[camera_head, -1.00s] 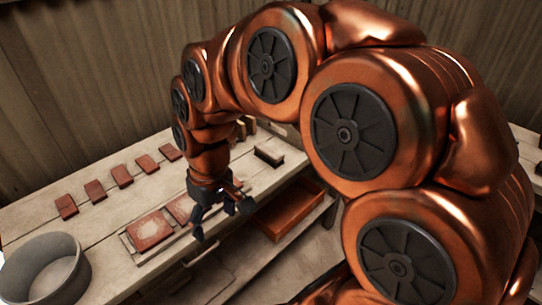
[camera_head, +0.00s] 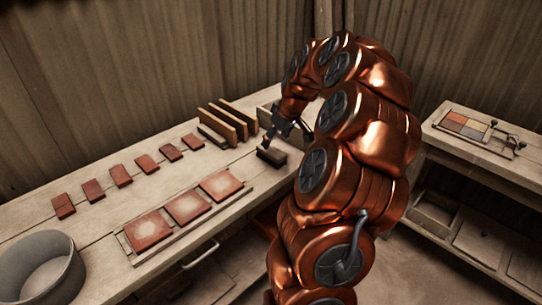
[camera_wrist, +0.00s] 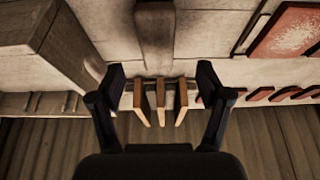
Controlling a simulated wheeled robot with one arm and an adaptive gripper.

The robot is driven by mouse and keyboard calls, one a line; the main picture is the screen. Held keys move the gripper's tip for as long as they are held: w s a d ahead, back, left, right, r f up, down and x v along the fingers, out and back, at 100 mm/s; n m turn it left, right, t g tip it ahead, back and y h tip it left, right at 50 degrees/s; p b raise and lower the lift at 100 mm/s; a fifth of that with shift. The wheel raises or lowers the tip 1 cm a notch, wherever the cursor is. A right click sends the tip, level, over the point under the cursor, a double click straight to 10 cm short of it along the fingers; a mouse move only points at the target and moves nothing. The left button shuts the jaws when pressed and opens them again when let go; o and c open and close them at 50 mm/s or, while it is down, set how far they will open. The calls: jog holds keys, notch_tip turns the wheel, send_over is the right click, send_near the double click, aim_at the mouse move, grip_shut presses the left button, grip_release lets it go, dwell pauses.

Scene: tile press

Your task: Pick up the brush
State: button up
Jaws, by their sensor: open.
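The brush (camera_head: 271,156) is a small dark block lying on the workbench near its right front edge, just right of the tile tray. In the wrist view the brush (camera_wrist: 155,32) shows as a brownish block at the top centre, partly cut off by the frame edge. My gripper (camera_head: 279,131) is above and slightly behind the brush, apart from it. In the wrist view my gripper (camera_wrist: 161,72) has its two dark fingers spread wide with nothing between them.
Upright wooden boards (camera_head: 230,120) stand behind the brush, left of a wooden box (camera_head: 268,97). A tray with tiles (camera_head: 187,208), a row of small red tiles (camera_head: 121,175) and a grey round tub (camera_head: 40,270) lie further left. A side bench (camera_head: 465,135) stands right.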

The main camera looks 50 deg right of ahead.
aim_at(272, 149)
jog(key=shift+d+p+x, duration=0.2)
jog(key=shift+p+x, duration=0.8)
jog(key=shift+x, duration=2.6)
jog(key=shift+s, duration=0.1)
jog(key=shift+f+b, duration=0.3)
jog(key=shift+b, duration=0.2)
jog(key=c, duration=1.4)
jog(key=shift+r, duration=0.1)
